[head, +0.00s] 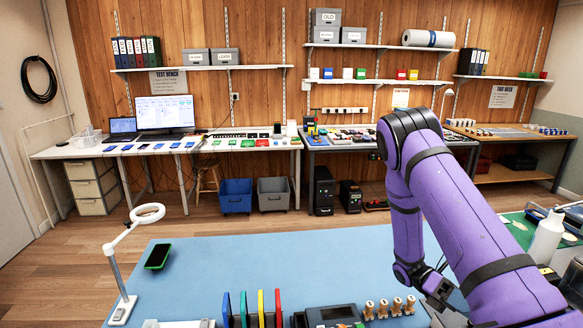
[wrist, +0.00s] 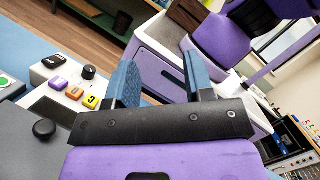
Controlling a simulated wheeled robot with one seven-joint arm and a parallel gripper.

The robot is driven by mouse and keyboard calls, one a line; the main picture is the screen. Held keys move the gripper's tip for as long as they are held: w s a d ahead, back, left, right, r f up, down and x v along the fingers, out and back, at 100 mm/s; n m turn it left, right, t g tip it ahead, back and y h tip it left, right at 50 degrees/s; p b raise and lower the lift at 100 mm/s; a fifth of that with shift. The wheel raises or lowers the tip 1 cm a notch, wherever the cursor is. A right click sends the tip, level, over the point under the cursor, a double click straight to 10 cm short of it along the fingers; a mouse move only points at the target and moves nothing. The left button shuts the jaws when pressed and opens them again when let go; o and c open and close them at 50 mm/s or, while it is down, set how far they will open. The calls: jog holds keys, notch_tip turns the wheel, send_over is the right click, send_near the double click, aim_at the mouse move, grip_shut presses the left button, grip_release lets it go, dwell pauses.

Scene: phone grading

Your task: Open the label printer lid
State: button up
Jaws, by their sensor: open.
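My gripper (wrist: 158,60) shows in the wrist view with its two blue-padded fingers apart and nothing between them. In the head view it is low at the right, mostly hidden by my purple arm. A pale unit (wrist: 75,85) with a black knob and purple, orange and yellow keys stands left of the fingers in the wrist view, apart from them. A grey part with a round black knob (wrist: 44,129) is in front of it. This may be the label printer; I cannot tell for sure, nor how its lid stands.
The blue mat (head: 240,262) has clear room at its middle. A green-edged phone (head: 158,256), a white ring lamp (head: 147,213), coloured upright panels (head: 261,308), a dark device with a screen (head: 335,314) and several wooden pegs (head: 383,309) stand on it. A white bottle (head: 545,240) is at right.

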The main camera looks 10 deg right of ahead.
jog(key=s+a+r+m+t+y, duration=0.2)
jog(key=s+a+r+m+t, duration=0.2)
jog(key=r+t, duration=0.4)
jog(key=s+a+r+m+t+y, duration=0.1)
jog(key=s+a+r+m+t, duration=0.2)
jog(key=r+t, duration=0.5)
jog(key=s+a+r+m+t+y, duration=0.2)
jog(key=s+a+r+m+t, duration=0.2)
jog(key=r, duration=1.2)
jog(key=shift+s+a+r+m+t+y, duration=0.3)
jog(key=shift+a+m+t, duration=0.2)
jog(key=shift+a+t, duration=1.6)
jog(key=shift+d+f, duration=0.1)
jog(key=shift+d, duration=0.15)
